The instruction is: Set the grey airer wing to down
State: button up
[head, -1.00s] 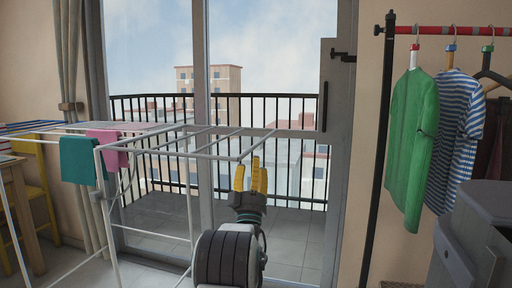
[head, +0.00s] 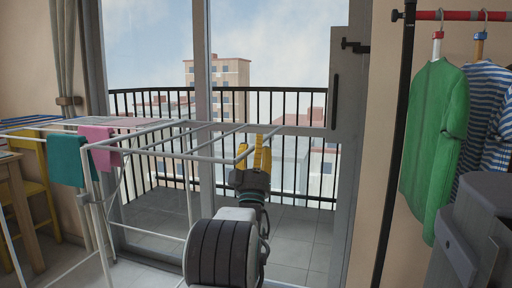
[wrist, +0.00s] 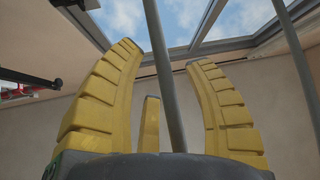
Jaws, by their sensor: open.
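The grey airer wing (head: 200,156) sticks out to the right from the drying rack, raised and roughly level. Its outer bar slants from near the gripper towards the balcony window. My gripper (head: 254,152), with yellow segmented fingers, is at this outer end of the wing, pointing up. In the wrist view the open fingers (wrist: 172,95) stand on both sides of a grey bar (wrist: 163,75), with a gap to each side. Another grey bar (wrist: 298,65) runs to the right of them. Contact with the bar cannot be seen.
A teal cloth (head: 68,160) and a pink cloth (head: 99,147) hang on the rack's left part. A yellow chair (head: 42,205) stands at far left. A clothes rail (head: 397,150) with a green shirt (head: 433,140) is at right. The glass door and balcony railing (head: 300,150) lie behind.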

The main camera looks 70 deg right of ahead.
jog(key=shift+c, duration=0.3)
grip_shut()
dwell(0.3)
